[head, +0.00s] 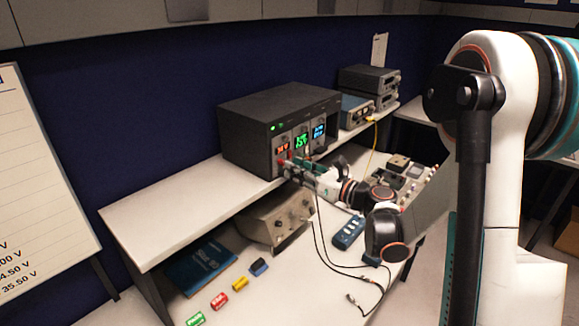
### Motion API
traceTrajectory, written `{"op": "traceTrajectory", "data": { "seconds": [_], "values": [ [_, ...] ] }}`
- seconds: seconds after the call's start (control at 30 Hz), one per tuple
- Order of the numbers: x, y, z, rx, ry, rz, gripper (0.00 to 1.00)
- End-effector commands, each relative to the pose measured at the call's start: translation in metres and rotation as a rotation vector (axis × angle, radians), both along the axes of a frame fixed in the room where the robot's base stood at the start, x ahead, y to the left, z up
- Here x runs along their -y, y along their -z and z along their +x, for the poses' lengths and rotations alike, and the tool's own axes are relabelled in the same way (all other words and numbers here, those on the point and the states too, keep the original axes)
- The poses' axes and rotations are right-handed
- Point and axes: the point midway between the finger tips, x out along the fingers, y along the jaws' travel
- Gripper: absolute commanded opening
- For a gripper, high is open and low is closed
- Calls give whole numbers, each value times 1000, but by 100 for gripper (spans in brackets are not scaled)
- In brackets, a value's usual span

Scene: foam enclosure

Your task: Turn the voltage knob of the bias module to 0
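A black instrument crate (262,111) stands on the raised shelf, its front facing right and toward me. Its front holds modules with a red display (283,148), a green display (301,141) and a blue display (318,131). The digits are too small to read surely, and no label shows which one is the bias module. My gripper (288,166) is at the lower front of the crate, by the module with the red display. The arm's end hides the lower panels and any knob there. I cannot tell whether the fingers touch anything or how far apart they are.
Blue and grey instruments (357,110) stand right of the crate, with a yellow cable (374,148) hanging down. The shelf's left end (160,220) is clear.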

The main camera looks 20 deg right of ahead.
Motion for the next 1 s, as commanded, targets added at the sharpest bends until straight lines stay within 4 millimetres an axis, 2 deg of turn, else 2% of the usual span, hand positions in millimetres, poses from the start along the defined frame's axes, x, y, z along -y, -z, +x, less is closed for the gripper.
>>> {"op": "traceTrajectory", "data": {
  "seconds": [0.2,0.57,0.6,0.7,1.0],
  "values": [
    [-15,0,20,0,-1,0,23],
    [-17,0,25,0,1,0,23],
    [-17,0,25,0,1,0,20],
    [-17,0,25,0,1,0,0],
    [-17,1,25,27,1,-41,0]
  ]
}}
